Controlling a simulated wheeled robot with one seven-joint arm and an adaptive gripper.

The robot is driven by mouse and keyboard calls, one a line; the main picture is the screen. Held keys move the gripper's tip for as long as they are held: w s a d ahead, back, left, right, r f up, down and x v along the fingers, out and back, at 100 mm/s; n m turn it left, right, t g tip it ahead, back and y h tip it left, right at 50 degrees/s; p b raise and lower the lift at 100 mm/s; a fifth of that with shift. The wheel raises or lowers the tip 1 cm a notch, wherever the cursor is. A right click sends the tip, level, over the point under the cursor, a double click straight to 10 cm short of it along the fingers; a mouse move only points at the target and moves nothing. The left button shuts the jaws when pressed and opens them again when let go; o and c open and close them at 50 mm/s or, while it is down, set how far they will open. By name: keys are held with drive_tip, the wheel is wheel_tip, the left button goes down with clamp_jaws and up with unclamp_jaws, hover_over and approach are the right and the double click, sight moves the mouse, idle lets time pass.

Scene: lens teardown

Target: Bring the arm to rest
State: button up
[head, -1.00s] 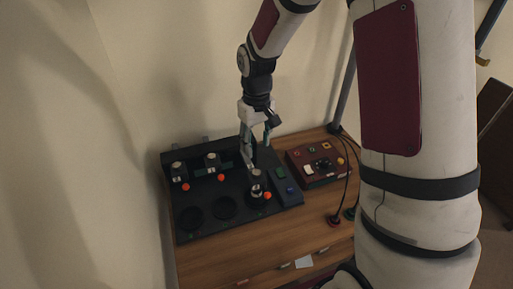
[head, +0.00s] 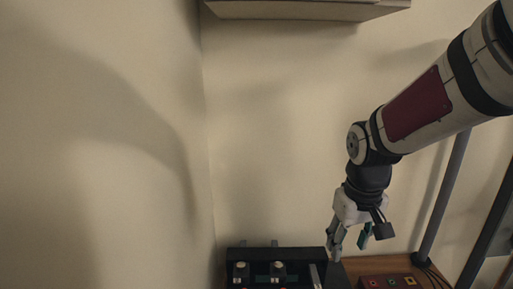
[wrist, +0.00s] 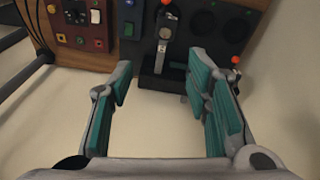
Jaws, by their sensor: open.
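My gripper (head: 350,243) hangs from my arm near the back right edge of the black fixture (head: 240,252). In the wrist view my gripper (wrist: 163,80) has its two teal-padded fingers spread wide, with nothing between them. The fixture shows beyond the fingertips in the wrist view (wrist: 185,55). A grey metal lever-like part (wrist: 165,38) with an orange-red knob stands on it, beyond the gap between the fingers. In the head view most of the fixture is cut off by the bottom edge.
A dark red control box (head: 388,281) sits right of the fixture; it also shows in the wrist view (wrist: 83,28). Two small cylinders (head: 240,270) (head: 277,269) stand on the fixture. A pale shelf or cabinet (head: 305,9) hangs at the top. Bare wall fills the middle.

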drive_tip(key=s+r+m+t, duration=0.1)
drive_tip(key=s+r, duration=0.4)
drive_tip(key=s, duration=0.3)
drive_tip(key=s+r+t, duration=0.2)
drive_tip(key=s+r, duration=0.2)
drive_tip(key=s, duration=0.4)
drive_tip(key=shift+s+a+r+m+t+y, duration=0.2)
drive_tip(key=shift+s+r+m+t+y, duration=0.1)
drive_tip(key=shift+s+r+m, duration=0.1)
